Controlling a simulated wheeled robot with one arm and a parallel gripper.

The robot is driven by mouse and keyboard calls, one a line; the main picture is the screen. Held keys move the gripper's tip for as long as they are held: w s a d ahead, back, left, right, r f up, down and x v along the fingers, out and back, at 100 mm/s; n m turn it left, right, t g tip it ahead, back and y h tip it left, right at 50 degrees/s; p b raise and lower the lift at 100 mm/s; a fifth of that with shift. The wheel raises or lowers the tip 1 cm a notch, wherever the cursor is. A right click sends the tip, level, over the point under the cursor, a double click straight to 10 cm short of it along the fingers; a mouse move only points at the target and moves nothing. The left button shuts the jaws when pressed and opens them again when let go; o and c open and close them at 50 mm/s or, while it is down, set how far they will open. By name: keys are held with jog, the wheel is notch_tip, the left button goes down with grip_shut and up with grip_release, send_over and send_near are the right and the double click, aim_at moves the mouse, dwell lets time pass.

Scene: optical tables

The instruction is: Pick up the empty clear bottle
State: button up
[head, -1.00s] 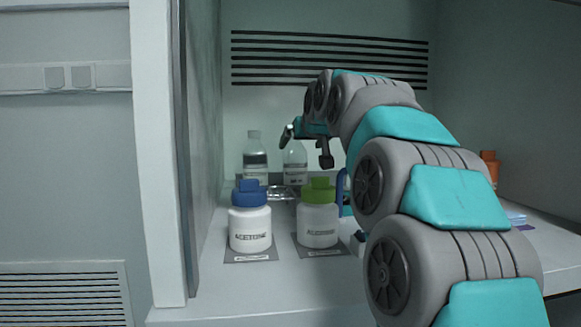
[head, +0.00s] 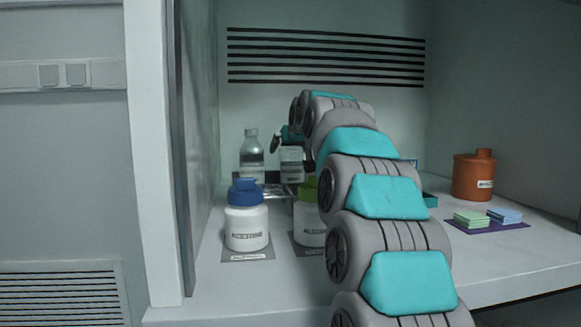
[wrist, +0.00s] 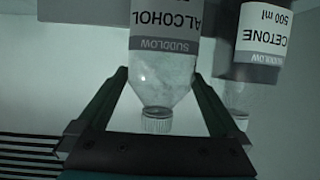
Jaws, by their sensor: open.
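A clear bottle labelled ALCOHOL (wrist: 165,85) hangs upside down in the wrist view, its white cap toward my gripper's palm. The part below its label looks clear. My gripper (wrist: 158,76) is open, with one finger on each side of this bottle's shoulder; gaps show, and contact cannot be told. In the head view the bottle (head: 291,170) stands at the back, its top hidden by my gripper (head: 290,142). A second clear bottle, labelled ACETONE 500 ml (wrist: 258,40), stands beside it; it also shows in the head view (head: 251,150).
A blue-capped white bottle (head: 246,222) and a partly hidden green-capped one (head: 309,228) stand in front on grey mats. An orange container (head: 473,177) and sticky pads (head: 485,218) are at right. The enclosure's left wall (head: 195,150) is close to the bottles.

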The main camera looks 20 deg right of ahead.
jog(key=c, duration=1.2)
